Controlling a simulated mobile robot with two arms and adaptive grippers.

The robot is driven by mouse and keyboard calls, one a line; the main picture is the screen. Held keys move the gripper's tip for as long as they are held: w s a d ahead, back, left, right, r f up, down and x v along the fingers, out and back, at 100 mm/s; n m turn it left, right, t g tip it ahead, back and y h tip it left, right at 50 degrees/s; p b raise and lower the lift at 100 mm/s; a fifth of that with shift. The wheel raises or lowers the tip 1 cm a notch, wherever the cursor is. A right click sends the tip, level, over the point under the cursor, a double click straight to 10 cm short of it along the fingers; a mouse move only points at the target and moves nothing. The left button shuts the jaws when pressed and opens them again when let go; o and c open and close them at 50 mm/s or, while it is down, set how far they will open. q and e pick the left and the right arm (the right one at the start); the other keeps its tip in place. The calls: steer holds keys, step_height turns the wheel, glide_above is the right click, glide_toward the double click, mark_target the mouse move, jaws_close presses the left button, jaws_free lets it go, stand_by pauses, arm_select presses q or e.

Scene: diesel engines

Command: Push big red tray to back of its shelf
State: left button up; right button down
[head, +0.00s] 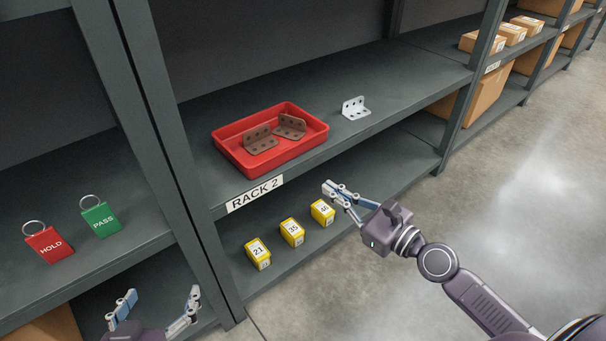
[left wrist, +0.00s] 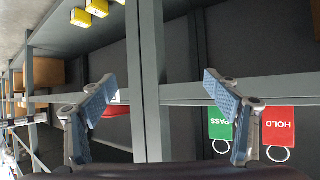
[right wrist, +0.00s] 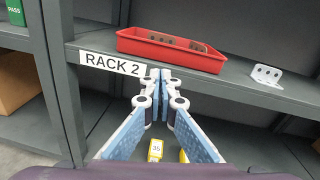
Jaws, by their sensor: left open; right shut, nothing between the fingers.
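The big red tray (head: 226,149) sits near the front edge of the middle shelf, above the RACK 2 label, with two brown angle brackets (head: 262,141) in it. It also shows in the right wrist view (right wrist: 170,52), and a small red part shows in the left wrist view (left wrist: 116,110). My right gripper (head: 328,188) is shut and empty, in front of and below the tray's shelf edge, apart from the tray. My left gripper (head: 160,298) is open and empty, low in front of the left rack bay.
A light grey bracket (head: 356,108) lies right of the tray. Yellow numbered boxes (head: 292,232) stand on the lower shelf. A rack upright (head: 165,130) separates the tray from the HOLD (head: 50,245) and PASS (head: 101,220) tags. The shelf behind the tray is clear.

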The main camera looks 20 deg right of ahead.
steer(key=d+r+m, duration=0.1)
steer(key=d+m, duration=0.1)
steer(key=m, duration=0.1)
steer(key=p, duration=0.2)
glide_toward(294, 149)
steer(key=shift+t+h, duration=0.4)
steer(key=x, duration=0.5)
steer(key=shift+w+a+f, duration=0.15)
steer(key=shift+w+a, duration=0.1)
steer(key=shift+a, duration=0.05)
arm_select(q)
steer(key=s+a+f+g+y, duration=0.1)
steer(key=s+a+f+g, duration=0.2)
steer(key=s+f+g, duration=0.2)
steer(key=shift+s+f, duration=1)
steer(key=shift+s, duration=0.95)
arm_select(e)
steer(key=shift+w+a, duration=0.3)
steer(key=shift+w, duration=0.3)
arm_select(q)
steer(key=shift+a, duration=0.1)
